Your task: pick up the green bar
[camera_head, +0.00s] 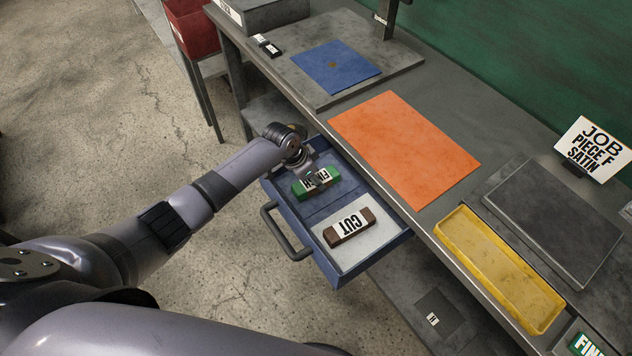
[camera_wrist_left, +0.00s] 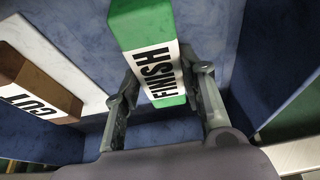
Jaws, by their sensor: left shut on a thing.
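The green bar (camera_head: 302,190) has a white label reading FINISH and lies in the open blue drawer (camera_head: 351,272), in its far left part. My left gripper (camera_head: 314,180) reaches down into the drawer and is shut on the green bar. In the left wrist view the green bar (camera_wrist_left: 146,27) is between the two fingers of my left gripper (camera_wrist_left: 160,92), with the label between them. I cannot tell whether the bar is clear of the drawer floor. My right gripper is not in view.
A brown bar (camera_head: 348,228) labelled CUT lies on a white liner (camera_head: 372,243) in the same drawer. The drawer handle (camera_head: 284,236) sticks out in front. Above the drawer are an orange mat (camera_head: 405,150), a yellow tray (camera_head: 499,270) and a JOB sign (camera_head: 594,148) on the bench.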

